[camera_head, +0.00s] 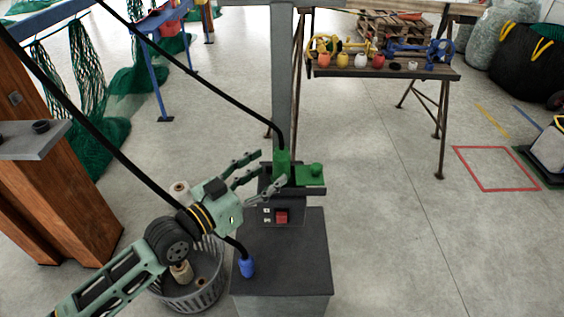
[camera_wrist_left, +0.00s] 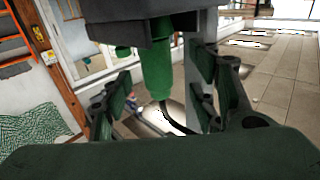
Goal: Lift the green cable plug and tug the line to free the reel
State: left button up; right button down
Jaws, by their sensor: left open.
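The green cable plug (camera_head: 283,166) stands upright on a dark ledge of the grey post, with a black cable (camera_head: 240,104) running from its top up to the left. My left gripper (camera_head: 254,170) is open just left of the plug, fingers pointing at it. In the left wrist view the plug (camera_wrist_left: 157,72) shows between the open fingers (camera_wrist_left: 160,88), with space on both sides; I see no clear contact. A green block with a knob (camera_head: 311,174) sits right of the plug. I cannot make out a reel. My right gripper is not in view.
A blue plug (camera_head: 247,266) with a black cable stands on the dark box (camera_head: 305,245), below a red switch (camera_head: 282,216). A grey basket (camera_head: 205,294) with spools is beside it, partly behind my arm. A trestle table (camera_head: 440,72) stands behind. Floor at right is mostly clear.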

aim_at(275, 168)
pick_arm(q)
jog(key=x, duration=0.1)
jog(key=p+x, duration=0.1)
jog(key=x, duration=0.2)
jog(key=shift+d+r, duration=0.3)
jog(key=shift+w+d+p, duration=0.2)
jog(key=shift+d+p, duration=0.05)
jog(key=shift+p, duration=0.05)
jog(key=shift+f, duration=0.1)
jog(key=shift+c, duration=0.6)
grip_shut()
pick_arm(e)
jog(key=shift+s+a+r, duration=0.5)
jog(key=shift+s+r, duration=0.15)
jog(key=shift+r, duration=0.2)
